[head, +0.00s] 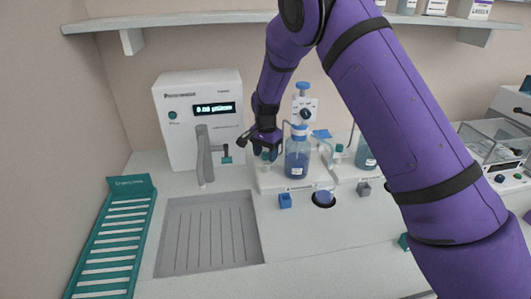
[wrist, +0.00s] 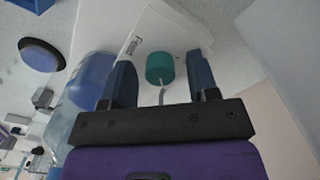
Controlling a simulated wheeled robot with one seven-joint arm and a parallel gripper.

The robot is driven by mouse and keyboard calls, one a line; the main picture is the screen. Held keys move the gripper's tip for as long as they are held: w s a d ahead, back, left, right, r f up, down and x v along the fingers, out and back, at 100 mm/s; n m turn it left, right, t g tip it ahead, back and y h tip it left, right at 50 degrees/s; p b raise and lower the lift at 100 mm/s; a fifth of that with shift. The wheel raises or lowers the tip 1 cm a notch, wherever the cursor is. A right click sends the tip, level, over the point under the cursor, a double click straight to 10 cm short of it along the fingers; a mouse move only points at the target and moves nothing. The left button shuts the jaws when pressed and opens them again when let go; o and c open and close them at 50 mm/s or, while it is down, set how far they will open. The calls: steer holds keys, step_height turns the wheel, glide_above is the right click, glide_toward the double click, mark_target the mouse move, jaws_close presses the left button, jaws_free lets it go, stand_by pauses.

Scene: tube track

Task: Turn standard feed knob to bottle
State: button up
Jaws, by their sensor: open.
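My gripper (head: 264,142) is open at the white base (head: 268,184) of the left bottle station, left of the bottle. In the wrist view, a teal round knob (wrist: 160,67) shows between the two fingertips (wrist: 162,75), with a gap on both sides. In the head view the fingers partly cover this knob (head: 265,156). A clear bottle (head: 297,162) with blue liquid and a blue cap stands upright on the base, close beside the gripper. In the wrist view a blurred blue and clear bottle shape (wrist: 85,88) is left of the fingers. The knob's pointing direction is unclear.
A white purifier unit (head: 196,118) with a lit display and grey spout stands to the left. A grey drain tray (head: 208,236) and teal rack (head: 115,240) are in front. A second bottle (head: 365,158) stands to the right.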

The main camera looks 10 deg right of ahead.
steer(key=c, duration=0.9)
steer(key=shift+n, duration=0.3)
steer(key=n, duration=1.2)
steer(key=shift+n, duration=0.3)
steer(key=n, duration=0.4)
steer(key=shift+n, duration=0.3)
